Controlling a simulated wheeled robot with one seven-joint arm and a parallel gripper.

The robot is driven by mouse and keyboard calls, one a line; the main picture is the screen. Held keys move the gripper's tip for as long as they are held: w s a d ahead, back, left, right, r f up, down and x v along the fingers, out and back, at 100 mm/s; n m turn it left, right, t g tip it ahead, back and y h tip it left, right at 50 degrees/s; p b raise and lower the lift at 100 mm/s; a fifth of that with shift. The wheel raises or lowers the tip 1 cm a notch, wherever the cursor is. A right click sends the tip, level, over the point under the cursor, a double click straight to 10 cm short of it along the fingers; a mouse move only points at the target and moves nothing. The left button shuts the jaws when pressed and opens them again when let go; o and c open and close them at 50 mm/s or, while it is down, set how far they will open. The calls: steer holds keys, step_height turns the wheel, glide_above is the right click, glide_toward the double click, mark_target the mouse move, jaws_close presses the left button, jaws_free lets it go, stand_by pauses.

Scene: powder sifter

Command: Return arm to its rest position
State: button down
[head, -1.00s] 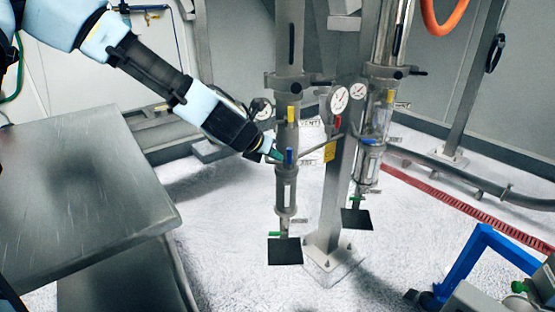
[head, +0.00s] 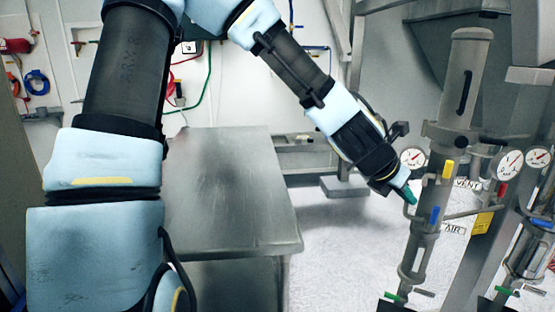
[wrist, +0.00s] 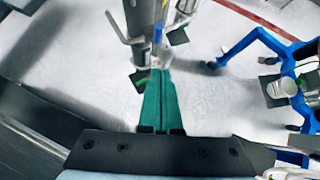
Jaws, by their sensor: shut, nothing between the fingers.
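My arm reaches from the upper middle of the head view down to the right. My gripper (head: 410,196) has green fingers and is at the near left side of the sifter's metal column (head: 460,90), close to its yellow and blue handles. I cannot tell whether the fingertips touch the column. In the wrist view my gripper (wrist: 159,75) shows its two green fingers pressed together, with nothing between them. They point toward the foot of the metal piping (wrist: 142,30).
A steel table (head: 230,180) stands left of the column, under my arm. Pressure gauges (head: 413,158) sit beside the column. A blue wheeled frame (wrist: 255,42) holding a white container (wrist: 283,88) is at the right of the wrist view. White floor (head: 340,240) lies open between table and column.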

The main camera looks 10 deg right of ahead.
steer(key=w+a+f+m+y, duration=0.1)
steer(key=w+a+f+m, duration=0.1)
steer(key=w+a+m, duration=0.3)
steer(key=a+f+m+y, duration=0.2)
steer(key=a+m, duration=0.1)
steer(key=a, duration=0.4)
steer(key=w+a+f+m+y, duration=0.1)
steer(key=w+a+f+m, duration=0.15)
steer(key=a, duration=0.35)
steer(key=s+a+r+m+y, duration=0.1)
steer(key=a+m+y, duration=0.3)
steer(key=a+m, duration=0.8)
steer(key=s+a, duration=0.1)
steer(key=a, duration=1.2)
steer(key=shift+a+r+g+y, duration=0.15)
steer(key=shift+r+g+y, duration=0.15)
steer(key=shift+g+y, duration=0.1)
